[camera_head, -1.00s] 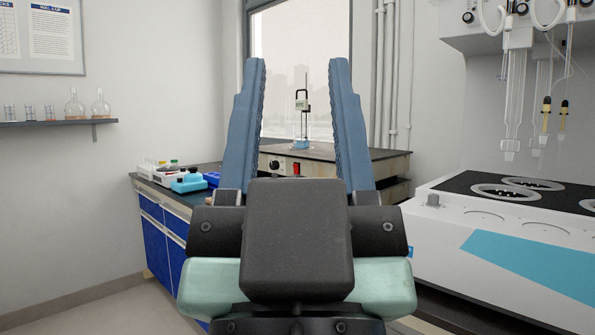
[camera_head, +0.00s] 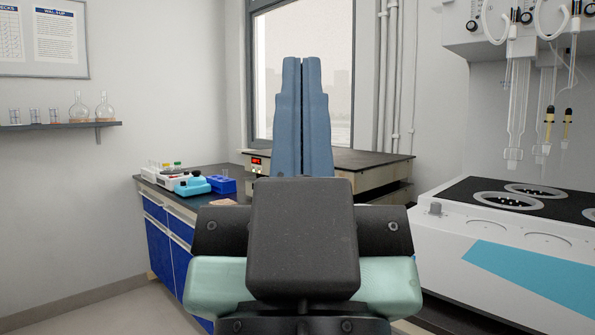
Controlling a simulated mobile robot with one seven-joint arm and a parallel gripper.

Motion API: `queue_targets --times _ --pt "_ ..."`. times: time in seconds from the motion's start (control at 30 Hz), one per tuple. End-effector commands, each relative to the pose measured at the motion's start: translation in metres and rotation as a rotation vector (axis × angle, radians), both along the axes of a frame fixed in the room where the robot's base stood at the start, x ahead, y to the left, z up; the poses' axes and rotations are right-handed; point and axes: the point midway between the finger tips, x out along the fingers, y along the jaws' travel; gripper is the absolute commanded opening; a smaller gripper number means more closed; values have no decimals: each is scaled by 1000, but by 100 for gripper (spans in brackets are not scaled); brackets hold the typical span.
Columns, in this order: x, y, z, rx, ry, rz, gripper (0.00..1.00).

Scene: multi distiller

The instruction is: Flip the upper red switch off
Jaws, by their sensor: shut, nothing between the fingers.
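My gripper (camera_head: 302,62) stands upright in the middle of the view, its two blue fingers shut together and empty. No red switch shows clearly now; my fingers cover the middle of the box-shaped instrument (camera_head: 353,162) on the far bench. A small red lit display (camera_head: 257,161) shows on that instrument's front, just left of my fingers. The distiller (camera_head: 490,240) stands at the right, a white unit with a teal panel and a black top with round heater rings. I see no red switch on its visible faces.
Glass tubes (camera_head: 517,110) hang above the distiller from a white wall unit (camera_head: 490,40). A dark bench with blue drawers (camera_head: 160,245) holds a blue rack (camera_head: 222,185) and bottles at the left. A wall shelf (camera_head: 60,126) holds flasks. Floor at the lower left is clear.

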Motion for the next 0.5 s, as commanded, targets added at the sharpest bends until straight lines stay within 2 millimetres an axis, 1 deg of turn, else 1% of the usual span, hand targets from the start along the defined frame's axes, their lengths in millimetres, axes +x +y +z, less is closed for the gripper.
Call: queue_targets --times 0.03,0.17,0.3,0.47,0.5 --pt "0 0 22 0 -1 0 0" --pt "0 0 62 0 -1 0 0" --pt "0 0 111 -1 -1 1 0" --pt "0 0 165 0 -1 1 0" --pt "0 0 178 0 -1 1 0"
